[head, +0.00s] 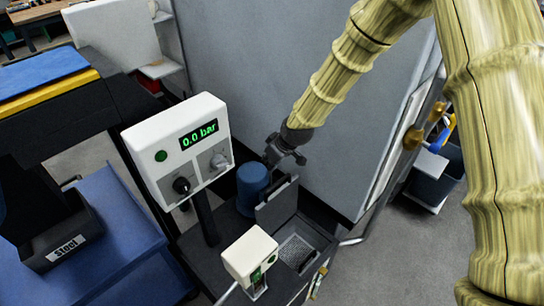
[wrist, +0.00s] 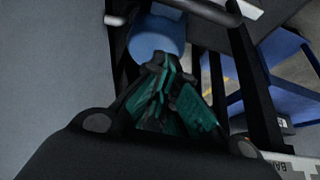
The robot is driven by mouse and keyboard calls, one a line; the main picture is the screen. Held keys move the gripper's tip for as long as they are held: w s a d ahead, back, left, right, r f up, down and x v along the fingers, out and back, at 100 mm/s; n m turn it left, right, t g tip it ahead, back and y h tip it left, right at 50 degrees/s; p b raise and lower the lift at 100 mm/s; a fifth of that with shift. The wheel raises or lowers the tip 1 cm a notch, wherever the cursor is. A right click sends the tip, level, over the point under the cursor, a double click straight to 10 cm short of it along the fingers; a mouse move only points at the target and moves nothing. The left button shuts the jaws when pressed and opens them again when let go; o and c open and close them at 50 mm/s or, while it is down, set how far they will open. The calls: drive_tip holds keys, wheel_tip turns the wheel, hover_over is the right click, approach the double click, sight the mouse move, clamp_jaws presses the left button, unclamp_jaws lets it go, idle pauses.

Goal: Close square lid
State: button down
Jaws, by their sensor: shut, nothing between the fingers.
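The square lid (head: 277,204) is a dark grey panel standing open, nearly upright, at the back edge of a dark box (head: 318,232). The box's opening shows a light mesh or grate (head: 298,252) inside. My gripper (head: 272,160) is above and behind the lid, beside the blue cylinder (head: 252,183), and apart from the lid. In the wrist view my gripper's teal fingers (wrist: 165,75) are together and empty, pointing toward the blue cylinder (wrist: 156,37). I cannot make out the lid in the wrist view.
A white panel reading 0.0 bar (head: 178,148) stands on a post left of the lid. A small white box with green buttons (head: 250,255) is in front. A large grey cabinet wall (head: 270,70) rises behind. A blue cart (head: 115,235) with a "steel" bin stands left.

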drive_tip(key=f, duration=0.1)
drive_tip(key=s+d+f+p, duration=0.1)
drive_tip(key=f, duration=0.2)
drive_tip(key=shift+s+d+p, duration=0.15)
drive_tip(key=shift+s+p, duration=0.1)
drive_tip(key=shift+p, duration=0.1)
drive_tip(key=shift+s, duration=0.1)
idle(0.4)
